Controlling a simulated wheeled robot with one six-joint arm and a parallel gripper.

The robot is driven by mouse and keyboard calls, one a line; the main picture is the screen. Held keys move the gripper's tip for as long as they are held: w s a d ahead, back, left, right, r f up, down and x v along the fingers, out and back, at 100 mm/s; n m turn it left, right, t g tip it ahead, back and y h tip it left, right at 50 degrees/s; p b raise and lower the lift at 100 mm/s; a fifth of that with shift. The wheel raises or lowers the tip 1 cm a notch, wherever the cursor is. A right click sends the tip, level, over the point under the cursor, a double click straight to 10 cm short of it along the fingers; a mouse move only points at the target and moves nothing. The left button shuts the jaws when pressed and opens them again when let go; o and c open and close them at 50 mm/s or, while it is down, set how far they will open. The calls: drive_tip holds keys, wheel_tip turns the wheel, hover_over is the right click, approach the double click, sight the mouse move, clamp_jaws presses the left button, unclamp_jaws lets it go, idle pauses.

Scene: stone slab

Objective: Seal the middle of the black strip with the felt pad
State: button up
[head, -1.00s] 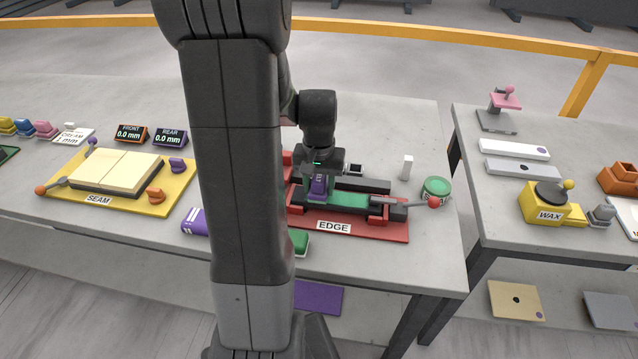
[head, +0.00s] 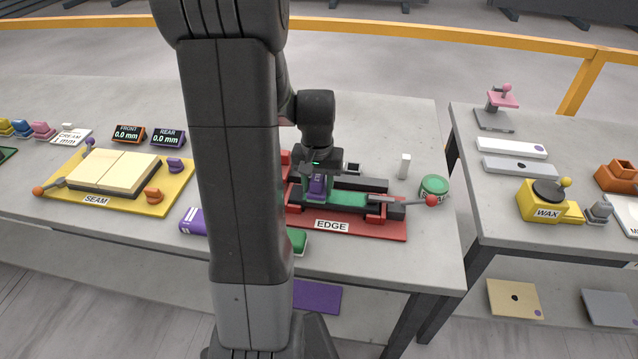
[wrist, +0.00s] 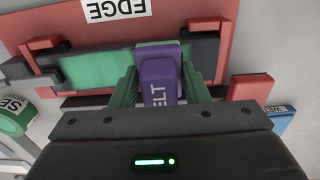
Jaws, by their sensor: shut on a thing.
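The black strip (head: 396,212) lies in the red EDGE fixture (head: 385,230). Its middle stretch is green (head: 348,200), with black ends; the strip also shows in the wrist view (wrist: 18,70). My gripper (wrist: 160,88) is shut on the purple felt pad (wrist: 158,70), one finger on each side of it. In the head view my gripper (head: 317,176) holds the pad (head: 317,186) upright at the green stretch, towards its left. The pad appears to touch the strip, but its contact face is hidden. My arm column hides the fixture's left end.
A lever with a red ball (head: 432,200) and a green round tin (head: 434,186) are at the fixture's right. A white upright block (head: 405,166) stands behind. A green block (head: 298,240) lies in front. The yellow SEAM fixture (head: 125,203) is left. A gap separates the right table.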

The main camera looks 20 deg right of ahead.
drive_tip(key=shift+a+r+p, duration=0.1)
drive_tip(key=shift+r+p, duration=2.05)
drive_tip(key=shift+r, duration=0.7)
drive_tip(key=shift+r+p, duration=1.2)
drive_tip(key=shift+r, duration=0.35)
